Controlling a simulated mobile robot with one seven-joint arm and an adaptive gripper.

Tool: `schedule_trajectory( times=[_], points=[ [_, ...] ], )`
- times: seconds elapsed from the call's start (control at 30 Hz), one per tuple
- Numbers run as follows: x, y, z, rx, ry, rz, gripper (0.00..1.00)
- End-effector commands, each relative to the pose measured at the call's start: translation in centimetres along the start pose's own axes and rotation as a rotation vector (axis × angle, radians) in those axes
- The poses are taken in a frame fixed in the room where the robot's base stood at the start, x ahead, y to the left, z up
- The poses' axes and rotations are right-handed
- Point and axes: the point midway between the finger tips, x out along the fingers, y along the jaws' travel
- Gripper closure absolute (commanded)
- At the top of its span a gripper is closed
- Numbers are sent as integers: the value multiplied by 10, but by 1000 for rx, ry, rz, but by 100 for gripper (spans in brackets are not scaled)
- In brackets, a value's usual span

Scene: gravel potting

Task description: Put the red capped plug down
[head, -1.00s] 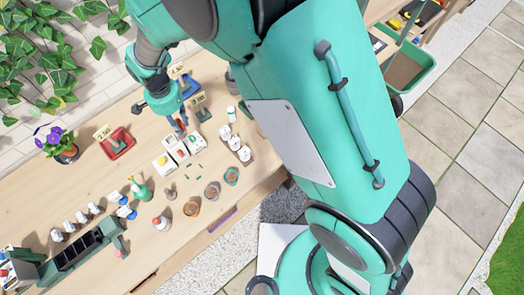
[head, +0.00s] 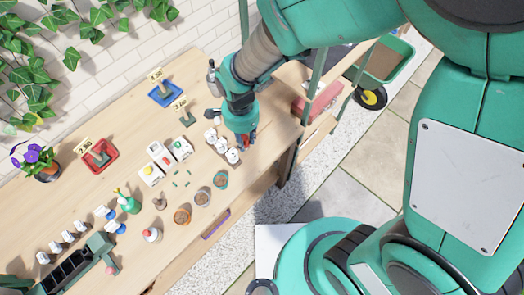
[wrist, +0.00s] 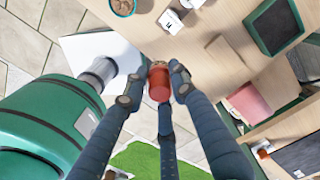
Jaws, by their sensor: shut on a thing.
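My gripper (wrist: 158,92) is shut on the red capped plug (wrist: 159,84), which sits between its dark fingers in the wrist view. The plug is a small red cylinder with a brownish end. In the head view, my gripper (head: 248,142) is at the right end of the wooden bench (head: 130,107), just right of the white cups (head: 222,146). Only a bit of red shows at the fingers there. In the wrist view, the floor and a white slab (wrist: 88,52) lie behind the plug. I cannot tell its height above the bench.
White boxes with coloured buttons (head: 151,174) and several small gravel pots (head: 202,197) stand left of my gripper. Red (head: 98,155) and blue (head: 165,92) trays lie further back. A dark green-rimmed tray (wrist: 299,13) is at the wrist view's upper right. Bare wood lies near the bench's right end.

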Motion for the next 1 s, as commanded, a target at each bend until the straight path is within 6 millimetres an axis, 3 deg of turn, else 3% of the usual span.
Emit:
schedule_trajectory(
  times=[0.2, 0.4, 0.9, 1.0],
  points=[
    [10, 54, -24, 128, 0, -1, 94],
    [17, 88, -34, 207, -1, 0, 94],
    [28, 135, -44, 316, -1, 0, 94],
    [38, 135, -44, 315, -2, 4, 94]
  ],
)
